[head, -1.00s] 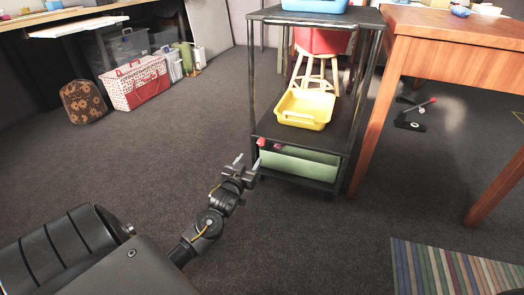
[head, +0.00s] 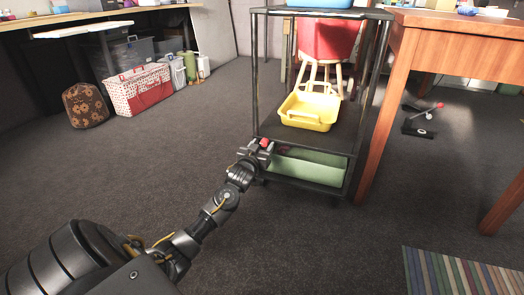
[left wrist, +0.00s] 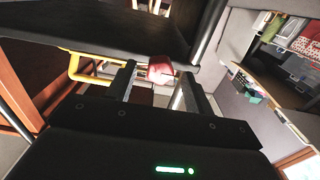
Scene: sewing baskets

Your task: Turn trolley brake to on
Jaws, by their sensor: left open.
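The trolley (head: 318,142) is a black metal-framed cart with shelves, standing left of the wooden table. A small red knob (head: 266,143), likely the brake handle, shows at its lower left front corner, just under the middle shelf. My left gripper (head: 261,149) is at this knob with its fingers apart. In the left wrist view the red knob (left wrist: 160,70) sits between or just beyond the tips of my open left gripper (left wrist: 157,84); I cannot tell if they touch. The rest of the brake is hidden. My right gripper is not in view.
A yellow tray (head: 309,111) sits on the middle shelf and a green bin (head: 305,172) below. The wooden table (head: 455,42) stands close on the right. A black device with a red-tipped lever (head: 420,126) lies on the floor.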

